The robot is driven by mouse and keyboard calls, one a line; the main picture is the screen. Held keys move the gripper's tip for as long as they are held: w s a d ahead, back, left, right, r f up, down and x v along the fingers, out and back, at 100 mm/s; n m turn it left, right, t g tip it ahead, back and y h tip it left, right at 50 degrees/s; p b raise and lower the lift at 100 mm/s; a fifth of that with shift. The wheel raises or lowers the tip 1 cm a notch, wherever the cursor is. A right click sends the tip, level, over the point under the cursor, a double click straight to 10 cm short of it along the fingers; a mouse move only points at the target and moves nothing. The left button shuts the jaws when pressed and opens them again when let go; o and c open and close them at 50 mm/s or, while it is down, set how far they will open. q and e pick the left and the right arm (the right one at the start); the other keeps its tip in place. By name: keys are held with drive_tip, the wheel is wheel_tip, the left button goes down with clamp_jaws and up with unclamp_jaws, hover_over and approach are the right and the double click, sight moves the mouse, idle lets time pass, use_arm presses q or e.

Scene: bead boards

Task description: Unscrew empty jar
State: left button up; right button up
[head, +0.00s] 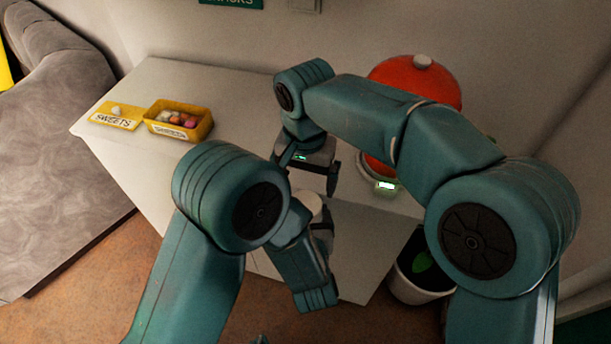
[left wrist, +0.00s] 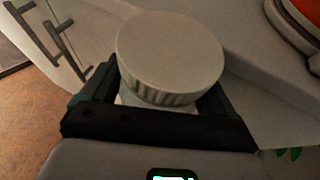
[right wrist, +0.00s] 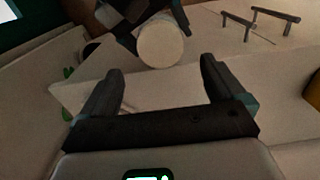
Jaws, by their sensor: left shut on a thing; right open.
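The jar with its round pale lid (left wrist: 170,55) is between the fingers of my left gripper (left wrist: 160,105), which is shut on it below the lid. The lid faces the left wrist camera, and most of the jar body is hidden. In the head view the jar (head: 307,203) shows small behind my left arm, near the front edge of the white counter. My right gripper (head: 310,175) is open and empty, just above and beyond the jar. In the right wrist view the lid (right wrist: 160,43) lies ahead of the open fingers (right wrist: 163,85), apart from them.
A yellow box of sweets (head: 178,121) and its "SWEETS" lid (head: 116,115) stand at the left of the white counter (head: 120,150). A red rounded machine (head: 420,80) stands behind my right arm. A potted plant (head: 415,280) is on the floor at right. Dark cabinet handles (left wrist: 62,45) stick out.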

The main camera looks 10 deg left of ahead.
sight(306, 200)
wheel_tip(306, 200, down, 8)
drive_tip(key=shift+r, duration=0.2)
drive_tip(key=c, duration=1.1)
drive_tip(key=n, duration=0.5)
drive_tip(key=shift+n, duration=0.4)
drive_tip(key=n, duration=0.4)
drive_tip(key=shift+r, duration=0.1)
drive_tip(key=o, duration=1.2)
